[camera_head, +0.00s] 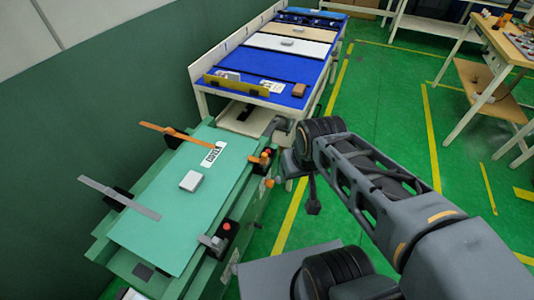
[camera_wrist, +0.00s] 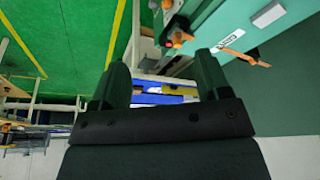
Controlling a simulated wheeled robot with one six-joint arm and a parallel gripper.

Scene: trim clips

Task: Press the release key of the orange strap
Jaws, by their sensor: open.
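The orange strap (camera_head: 166,131) shows as a strip over the far left edge of a green panel (camera_head: 165,235). An orange piece with a dark buckle and red key (camera_head: 267,153) is at the panel's far right edge. Bare panel and a white label (camera_head: 211,155) lie between them. In the wrist view the red key (camera_wrist: 177,36) and orange strip (camera_wrist: 246,57) show above my gripper (camera_wrist: 162,75), which is open and empty. In the head view my gripper (camera_head: 305,190) hangs right of the orange buckle, apart from it.
A grey strap (camera_head: 120,198) and a second red-key buckle (camera_head: 222,232) are at the panel's near end. A white block (camera_head: 190,181) lies on the panel. A blue-topped bench (camera_head: 290,72) stands beyond. Green floor is open at right, with another table (camera_head: 500,45) farther off.

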